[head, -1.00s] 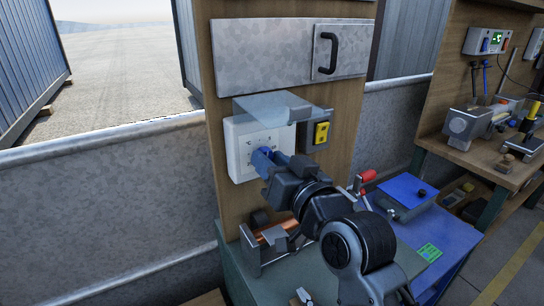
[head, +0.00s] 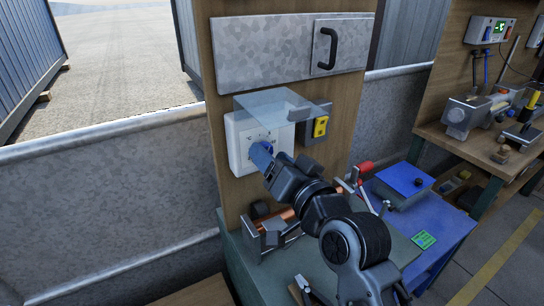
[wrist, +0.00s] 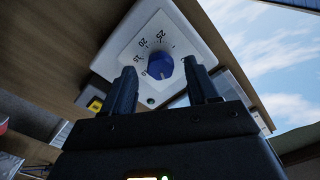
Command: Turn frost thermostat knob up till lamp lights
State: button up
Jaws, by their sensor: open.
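The thermostat is a white box (head: 232,130) on a wooden post, with a numbered dial face. Its blue round knob (wrist: 160,65) shows in the wrist view, with marks such as 15, 20 and 25 around it. My gripper (wrist: 160,74) is open, with one finger on each side of the knob; I cannot tell whether they touch it. In the head view my gripper (head: 263,157) hides most of the knob. A small dark round spot (wrist: 150,101) on the plate may be the lamp; it shows no light.
A clear cover (head: 275,103) juts out above the thermostat. A grey box with a yellow switch (head: 320,127) is just right of it. A metal panel with a black handle (head: 325,48) is above. Clamps and a blue box (head: 402,187) stand on the bench below.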

jog(key=shift+v, duration=2.7)
jog(key=shift+s, duration=0.1)
jog(key=s+d+f+m+h+b, duration=0.1)
jog(key=s+d+f+h, duration=0.2)
jog(key=s+d+f, duration=0.45)
jog(key=s+d+f+m+h+b, duration=0.1)
jog(key=s+d+f+h, duration=0.2)
jog(key=s+d+f, duration=0.7)
jog(key=s+d+r+n+h, duration=0.1)
jog(key=s+d+r+h, duration=0.1)
jog(key=s, duration=0.9)
jog(key=s+d+r+n+h, duration=0.1)
jog(key=s+d+r+h, duration=0.1)
jog(key=s, duration=1)
jog(key=shift+s+d+r, duration=0.25)
jog(key=shift+s+r, duration=0.05)
jog(key=shift+r, duration=0.5)
jog(key=shift+c, duration=0.2)
